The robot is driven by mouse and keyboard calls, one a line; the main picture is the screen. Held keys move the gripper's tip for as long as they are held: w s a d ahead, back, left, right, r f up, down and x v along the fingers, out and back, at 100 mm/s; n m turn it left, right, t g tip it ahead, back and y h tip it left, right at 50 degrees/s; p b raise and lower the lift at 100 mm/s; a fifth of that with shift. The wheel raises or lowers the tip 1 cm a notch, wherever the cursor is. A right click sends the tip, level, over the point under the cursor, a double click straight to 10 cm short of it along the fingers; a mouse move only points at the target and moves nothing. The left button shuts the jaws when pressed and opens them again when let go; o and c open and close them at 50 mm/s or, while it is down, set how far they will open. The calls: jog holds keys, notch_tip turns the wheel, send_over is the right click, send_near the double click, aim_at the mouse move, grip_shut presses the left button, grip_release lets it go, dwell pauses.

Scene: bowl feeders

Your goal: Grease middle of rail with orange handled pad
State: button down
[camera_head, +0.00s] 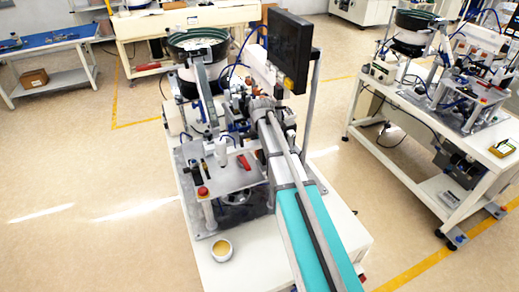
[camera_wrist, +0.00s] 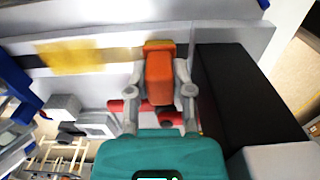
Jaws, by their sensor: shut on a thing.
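My gripper (camera_wrist: 159,80) is shut on the orange handle (camera_wrist: 159,75) of the pad in the wrist view. The pad's yellowish edge (camera_wrist: 158,43) shows at the handle's far end, against the pale grey rail (camera_wrist: 118,52). The rail runs across the upper part of that view. A yellow smear (camera_wrist: 88,56) lies on the rail to the left of the pad. I cannot tell whether the pad touches the rail. In the head view my arm reaches in over the machine, and the pad cannot be made out there.
A black block (camera_wrist: 240,100) stands close to the right of the gripper. In the head view, a round white tin with yellow contents (camera_head: 221,249) stands on the front of the machine table (camera_head: 245,270). A dark monitor (camera_head: 289,48) rises beside the bowl feeder (camera_head: 198,42).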

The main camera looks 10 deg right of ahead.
jog(key=shift+w, duration=0.15)
jog(key=shift+w+a+r, duration=0.1)
jog(key=shift+w+a, duration=0.1)
jog(key=shift+w, duration=0.65)
jog(key=shift+w+a, duration=0.2)
jog(key=shift+w, duration=0.6)
jog(key=shift+w+a, duration=0.2)
jog(key=shift+w, duration=0.7)
jog(key=shift+w+a, duration=0.15)
jog(key=shift+w, duration=0.75)
jog(key=shift+f, duration=0.2)
jog(key=shift+s, duration=0.3)
jog(key=shift+s+d+r, duration=0.1)
jog(key=shift+s+d, duration=0.1)
jog(key=shift+s, duration=0.6)
jog(key=shift+s+d, duration=0.2)
jog(key=shift+s, duration=0.55)
jog(key=shift+s, duration=0.1)
